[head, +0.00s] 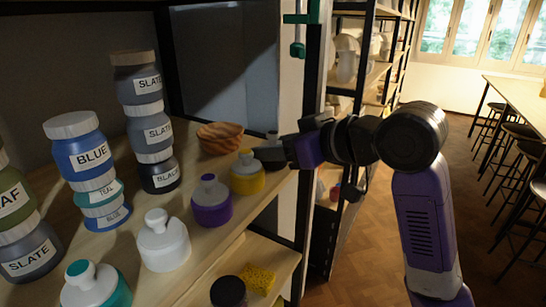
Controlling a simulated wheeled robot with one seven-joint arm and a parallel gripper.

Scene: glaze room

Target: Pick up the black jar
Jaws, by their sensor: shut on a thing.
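The black jar (158,176) stands on the upper shelf board, its BLACK label facing me. It is the lowest of a stack, with two slate jars (156,131) on top of it. My gripper (273,156) is at the right edge of the shelf, well to the right of the black jar and apart from it. It is shut on a small dark thing with a grey tip (272,136), mostly hidden by the jaws. I cannot tell exactly what that thing is.
A yellow bottle (247,177), purple bottle (211,202) and white bottle (163,243) stand along the front edge. A wooden bowl (219,138) sits behind. A blue and teal stack (80,150) stands left of the black jar. A dark post (312,110) rises behind my gripper.

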